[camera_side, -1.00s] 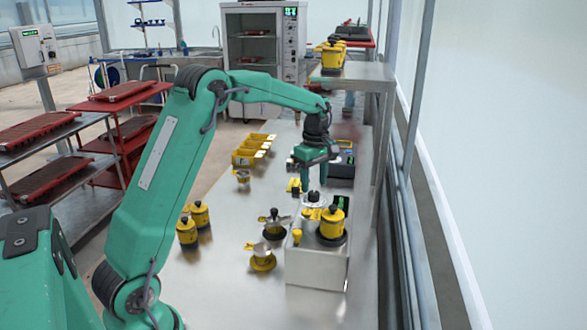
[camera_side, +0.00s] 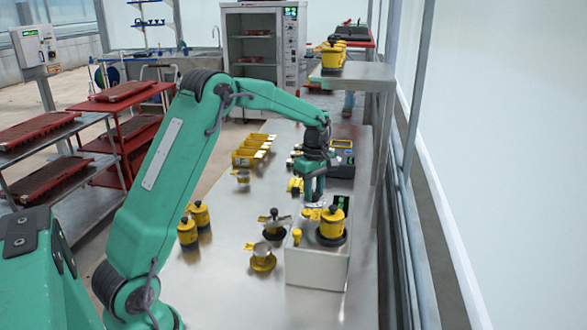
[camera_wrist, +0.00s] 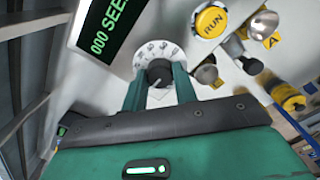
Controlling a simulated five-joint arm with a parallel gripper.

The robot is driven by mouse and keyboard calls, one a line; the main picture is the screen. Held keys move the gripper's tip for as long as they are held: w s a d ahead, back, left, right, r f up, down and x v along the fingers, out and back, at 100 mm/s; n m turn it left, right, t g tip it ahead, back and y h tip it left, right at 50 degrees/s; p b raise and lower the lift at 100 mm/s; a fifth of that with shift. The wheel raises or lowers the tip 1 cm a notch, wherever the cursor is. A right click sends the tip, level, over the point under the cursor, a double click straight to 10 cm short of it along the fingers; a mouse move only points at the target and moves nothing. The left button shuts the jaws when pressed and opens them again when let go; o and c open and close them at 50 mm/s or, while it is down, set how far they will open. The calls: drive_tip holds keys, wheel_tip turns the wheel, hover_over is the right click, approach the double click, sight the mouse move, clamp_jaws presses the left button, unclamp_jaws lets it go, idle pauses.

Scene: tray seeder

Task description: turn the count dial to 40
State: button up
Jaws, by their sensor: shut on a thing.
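The count dial (camera_wrist: 149,50) is a white disc with printed numbers and a black knob (camera_wrist: 158,72) in its middle. My gripper (camera_wrist: 160,86) is shut on that knob, one green finger on each side. The numbers are too small and slanted to read, so the setting cannot be told. Beside the dial a dark display (camera_wrist: 108,28) shows green text starting "000 SEE". In the side view my gripper (camera_side: 314,196) reaches down onto the seeder box (camera_side: 316,268) and hides most of the dial.
A yellow RUN button (camera_wrist: 210,20) sits close right of the dial. Small cups and yellow canisters (camera_side: 187,232) stand on the bench to the left. Yellow bins (camera_side: 250,151) lie further back.

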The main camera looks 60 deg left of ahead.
drive_tip(key=shift+m, duration=0.5)
drive_tip(key=m, duration=1)
drive_tip(key=shift+r+m, duration=0.1)
drive_tip(key=shift+m, duration=0.3)
drive_tip(key=m, duration=1.2)
drive_tip(key=o, duration=1)
drive_tip(key=shift+c, duration=0.2)
